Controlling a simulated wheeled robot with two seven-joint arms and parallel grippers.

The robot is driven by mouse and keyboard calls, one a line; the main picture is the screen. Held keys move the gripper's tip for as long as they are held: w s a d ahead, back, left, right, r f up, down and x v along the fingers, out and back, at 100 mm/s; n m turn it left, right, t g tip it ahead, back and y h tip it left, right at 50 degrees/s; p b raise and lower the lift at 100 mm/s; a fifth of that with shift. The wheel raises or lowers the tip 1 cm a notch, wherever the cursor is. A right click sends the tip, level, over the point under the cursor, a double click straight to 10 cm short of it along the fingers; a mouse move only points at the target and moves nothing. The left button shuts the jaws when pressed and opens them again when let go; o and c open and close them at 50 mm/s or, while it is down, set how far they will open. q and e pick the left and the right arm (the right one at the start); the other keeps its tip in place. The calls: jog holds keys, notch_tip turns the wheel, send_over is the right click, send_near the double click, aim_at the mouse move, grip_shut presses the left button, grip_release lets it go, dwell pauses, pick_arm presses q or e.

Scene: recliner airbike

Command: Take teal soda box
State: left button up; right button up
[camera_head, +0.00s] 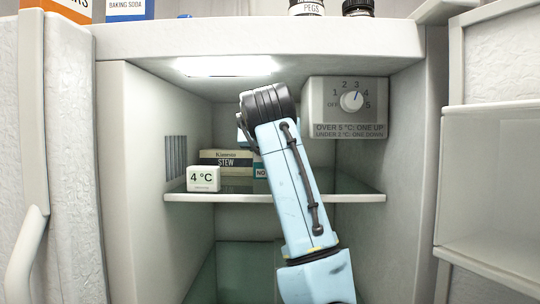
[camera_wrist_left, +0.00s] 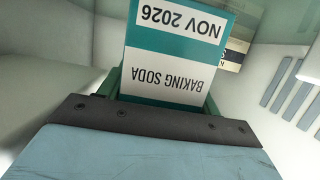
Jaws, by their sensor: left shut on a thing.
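The teal soda box (camera_wrist_left: 175,55) is teal and white, with "BAKING SODA" and "NOV 2026" upside down in the left wrist view. My left gripper (camera_wrist_left: 163,88) is shut on it, with its green fingers at the box's two sides. In the head view a small teal, lettered part of the box (camera_head: 261,171) shows beside my arm, above the fridge shelf. My left arm hides the rest of the box and the gripper there. I cannot tell whether the box touches the shelf. My right gripper is not in view.
A stew box (camera_head: 226,160) and a 4 °C display (camera_head: 203,179) stand on the shelf (camera_head: 225,197), left of my arm. A dial unit (camera_head: 345,105) hangs at the upper right. A blue baking soda box (camera_head: 130,9) stands on top. Fridge walls flank my arm.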

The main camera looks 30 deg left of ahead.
pick_arm(q)
jog(key=shift+r, duration=0.85)
jog(key=s+d+b, duration=0.5)
jog(key=s+d, duration=0.4)
jog(key=s, duration=0.6)
jog(key=shift+s+d+f, duration=0.15)
jog(key=shift+s+d, duration=0.05)
